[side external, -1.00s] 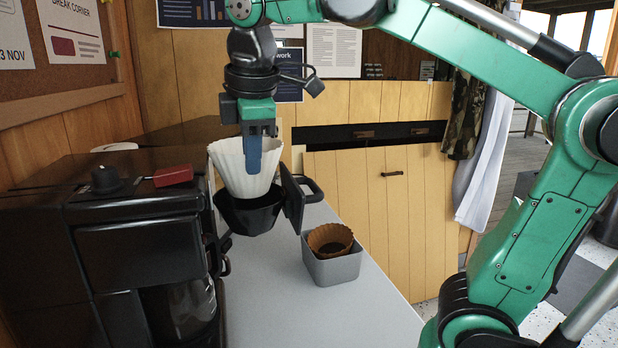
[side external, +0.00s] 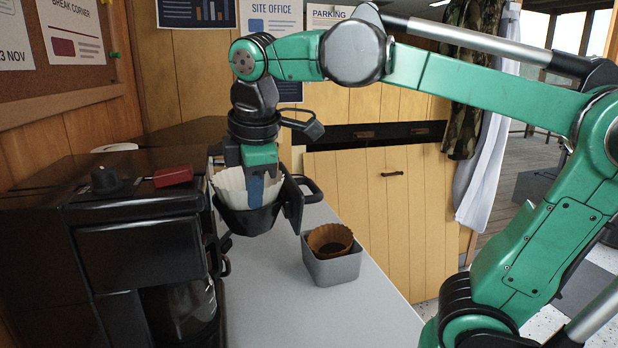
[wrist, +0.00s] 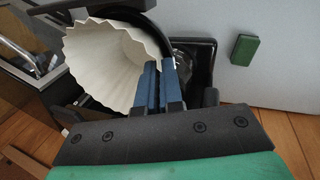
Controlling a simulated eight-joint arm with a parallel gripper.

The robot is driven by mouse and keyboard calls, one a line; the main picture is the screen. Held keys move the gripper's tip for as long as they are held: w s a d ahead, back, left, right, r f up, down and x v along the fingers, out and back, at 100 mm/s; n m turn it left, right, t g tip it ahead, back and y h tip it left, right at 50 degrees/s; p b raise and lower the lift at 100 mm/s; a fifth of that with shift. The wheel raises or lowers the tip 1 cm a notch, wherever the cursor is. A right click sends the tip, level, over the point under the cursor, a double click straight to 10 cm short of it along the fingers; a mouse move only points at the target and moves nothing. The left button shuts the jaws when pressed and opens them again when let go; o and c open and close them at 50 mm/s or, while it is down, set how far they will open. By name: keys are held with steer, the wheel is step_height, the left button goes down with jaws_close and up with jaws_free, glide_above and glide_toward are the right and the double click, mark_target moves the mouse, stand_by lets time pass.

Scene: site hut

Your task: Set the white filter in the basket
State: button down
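The white filter (side external: 229,186) is a fluted paper cup. It sits upright in the black basket (side external: 248,219), with its upper rim standing a little above the basket's edge. My gripper (side external: 257,193) points down over the basket, its blue fingers at the filter's near side. In the wrist view the fingers (wrist: 158,88) are close together, pinching the filter's wall, and the pale inside of the filter (wrist: 105,60) is empty. The fingers and the filter hide much of the basket's inside, so I cannot see whether the filter's base touches the bottom.
The basket stands out beside the black coffee machine (side external: 130,240), its handle to the right. A grey bin (side external: 334,270) holding a brown used filter (side external: 330,240) is on the pale counter (side external: 280,310). A green block (wrist: 244,49) lies in the wrist view. The counter's front is clear.

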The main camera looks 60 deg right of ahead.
steer(key=c, duration=1)
jaws_free()
steer(key=shift+s+f, duration=0.1)
steer(key=shift+f, duration=0.35)
steer(key=shift+r, duration=0.45)
steer(key=v, duration=1.2)
steer(key=shift+r, duration=0.2)
steer(key=x, duration=1.1)
steer(key=shift+d+f, duration=0.1)
steer(key=shift+f, duration=1.05)
steer(key=shift+d+r, duration=0.1)
steer(key=shift+r, duration=0.1)
